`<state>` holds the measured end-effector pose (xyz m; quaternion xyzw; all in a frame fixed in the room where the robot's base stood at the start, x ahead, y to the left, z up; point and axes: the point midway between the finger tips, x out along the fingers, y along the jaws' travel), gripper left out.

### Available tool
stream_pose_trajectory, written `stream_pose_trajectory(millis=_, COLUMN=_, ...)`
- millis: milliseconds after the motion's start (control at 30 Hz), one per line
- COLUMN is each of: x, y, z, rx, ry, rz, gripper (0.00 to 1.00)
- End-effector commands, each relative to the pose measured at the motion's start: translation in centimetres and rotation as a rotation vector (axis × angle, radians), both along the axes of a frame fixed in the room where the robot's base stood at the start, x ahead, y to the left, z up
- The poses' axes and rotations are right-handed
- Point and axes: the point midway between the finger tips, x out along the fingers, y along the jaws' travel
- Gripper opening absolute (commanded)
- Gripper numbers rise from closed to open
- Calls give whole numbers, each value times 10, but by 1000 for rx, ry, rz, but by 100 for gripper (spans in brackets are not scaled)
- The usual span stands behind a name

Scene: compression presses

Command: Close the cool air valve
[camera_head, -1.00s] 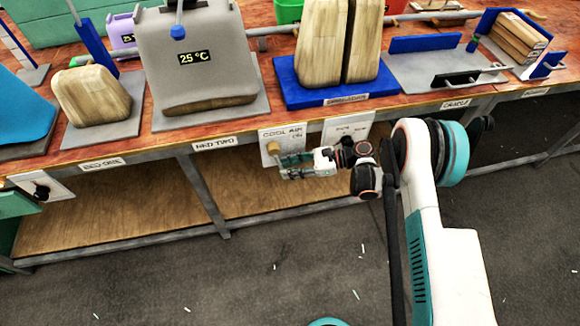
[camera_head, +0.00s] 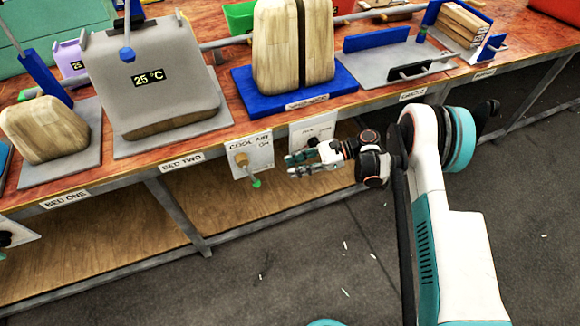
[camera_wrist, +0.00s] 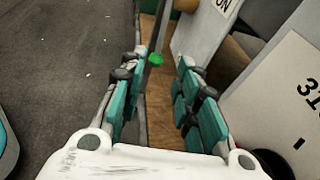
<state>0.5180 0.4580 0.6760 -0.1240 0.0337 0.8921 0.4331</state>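The cool air valve (camera_head: 241,159) is on a white panel (camera_head: 262,152) marked COOL AIR and ON, fixed to the bench front. It has a brass-coloured body and a thin lever with a green tip (camera_head: 257,183). The lever points down and slightly right in the head view. My gripper (camera_head: 289,166) is just right of the valve, apart from it and empty. In the wrist view my gripper (camera_wrist: 162,57) is open; the green tip (camera_wrist: 155,59) shows between and beyond the fingertips. The brass body (camera_wrist: 187,5) is partly cut off at the top edge.
A second white panel (camera_head: 312,130) with a dial is right of the valve, behind my gripper. The bench edge (camera_head: 215,146) runs above the valve, with a wooden lower shelf (camera_head: 120,225) below. Open grey floor (camera_head: 300,270) lies in front.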

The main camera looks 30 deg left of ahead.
Motion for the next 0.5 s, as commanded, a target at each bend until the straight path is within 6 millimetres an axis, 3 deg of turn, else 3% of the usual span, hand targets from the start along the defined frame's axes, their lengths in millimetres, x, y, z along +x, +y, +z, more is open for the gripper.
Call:
stream_pose_trajectory(millis=167, x=0, y=0, z=0, rx=0, ry=0, rz=0, gripper=28)
stream_pose_trajectory(millis=300, x=0, y=2, z=5, rx=-18, ry=-11, rz=-2, gripper=0)
stream_pose_trajectory(millis=500, x=-4, y=15, z=29, rx=-166, ry=-105, rz=-12, gripper=0)
